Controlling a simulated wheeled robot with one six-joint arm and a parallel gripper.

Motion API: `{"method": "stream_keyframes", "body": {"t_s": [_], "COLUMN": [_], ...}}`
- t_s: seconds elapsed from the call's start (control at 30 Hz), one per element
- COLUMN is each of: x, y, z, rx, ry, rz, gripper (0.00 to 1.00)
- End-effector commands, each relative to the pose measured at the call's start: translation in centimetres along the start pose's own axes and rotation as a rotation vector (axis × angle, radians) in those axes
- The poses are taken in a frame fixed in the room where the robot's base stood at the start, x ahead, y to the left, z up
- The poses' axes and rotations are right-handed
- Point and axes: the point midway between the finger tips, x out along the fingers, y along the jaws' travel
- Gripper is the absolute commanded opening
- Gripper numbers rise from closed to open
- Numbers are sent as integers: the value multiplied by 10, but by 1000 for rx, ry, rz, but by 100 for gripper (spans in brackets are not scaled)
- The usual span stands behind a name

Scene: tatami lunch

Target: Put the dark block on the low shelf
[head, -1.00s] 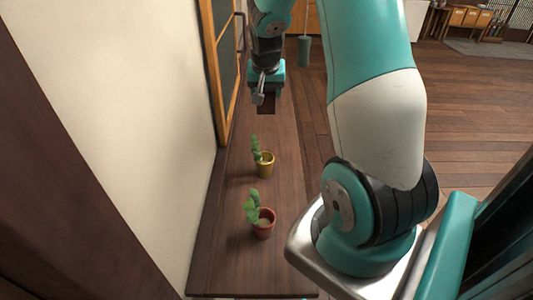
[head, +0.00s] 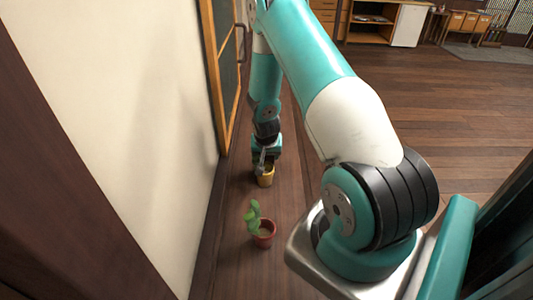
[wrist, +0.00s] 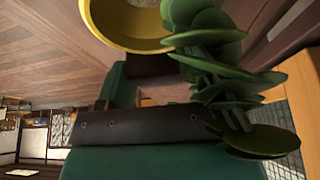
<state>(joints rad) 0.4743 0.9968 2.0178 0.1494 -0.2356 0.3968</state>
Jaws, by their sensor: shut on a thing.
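In the head view I cannot make out the block clearly.
The yellow pot (head: 265,180) with its green plant (wrist: 225,80) is very close to my gripper; I cannot tell whether they touch. A red pot (head: 264,235) with a plant stands nearer the camera. The cream wall (head: 130,120) bounds the left. Open floor (head: 450,110) lies right.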

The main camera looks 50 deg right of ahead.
Motion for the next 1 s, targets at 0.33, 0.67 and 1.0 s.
{"method": "stream_keyframes", "body": {"t_s": [0.33,0.67,1.0], "x": [6,8,-8], "y": [0,0,-1], "z": [2,3,1], "rx": [0,0,0], "ry": [2,1,3], "rz": [0,0,-1], "gripper": [34,85,85]}}
